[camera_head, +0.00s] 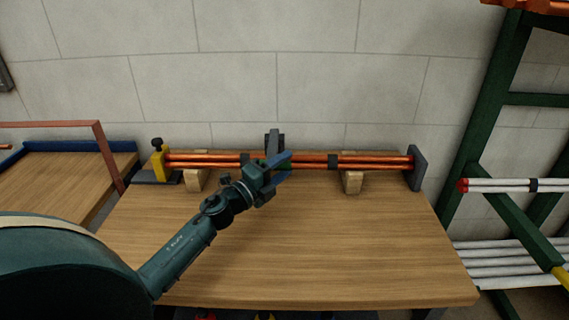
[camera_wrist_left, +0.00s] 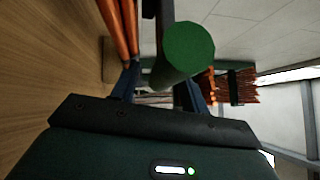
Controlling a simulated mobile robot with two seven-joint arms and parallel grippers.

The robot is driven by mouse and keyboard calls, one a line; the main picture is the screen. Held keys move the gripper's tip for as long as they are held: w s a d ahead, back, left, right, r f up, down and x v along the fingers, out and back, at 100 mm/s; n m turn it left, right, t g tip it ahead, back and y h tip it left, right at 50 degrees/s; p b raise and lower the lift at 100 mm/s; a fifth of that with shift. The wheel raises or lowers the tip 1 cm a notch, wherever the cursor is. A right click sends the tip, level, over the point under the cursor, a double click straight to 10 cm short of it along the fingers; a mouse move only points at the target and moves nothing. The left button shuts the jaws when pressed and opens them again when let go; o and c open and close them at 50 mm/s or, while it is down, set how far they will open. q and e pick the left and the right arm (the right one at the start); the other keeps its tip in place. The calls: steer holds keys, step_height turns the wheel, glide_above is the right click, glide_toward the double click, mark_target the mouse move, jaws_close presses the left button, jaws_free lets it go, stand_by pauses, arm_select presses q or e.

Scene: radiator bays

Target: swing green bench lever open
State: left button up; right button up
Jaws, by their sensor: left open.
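The green lever shows in the left wrist view as a thick round green handle (camera_wrist_left: 187,52), its end pointing toward the camera. It lies in front of the space between my left gripper's (camera_wrist_left: 158,82) two blue-grey fingers. In the head view my left gripper (camera_head: 284,165) is at the copper pipes (camera_head: 210,160) near the middle of the bench, fingers apart. Only a little green shows there, as the gripper covers most of the lever. I cannot tell whether the fingers touch it. A dark upright bracket (camera_head: 274,139) stands behind. My right gripper is not in view.
The pipes rest on wooden blocks (camera_head: 352,181) between a yellow clamp (camera_head: 159,162) and a dark end plate (camera_head: 417,168). The front of the wooden bench (camera_head: 330,250) is clear. A green rack (camera_head: 476,130) with pipes stands at right, and a wall is behind.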

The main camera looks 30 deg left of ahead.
arm_select(q)
steer(key=shift+w+d+r, duration=0.1)
steer(key=shift+w+d, duration=0.05)
steer(key=shift+w, duration=0.35)
jaws_close()
stand_by(0.3)
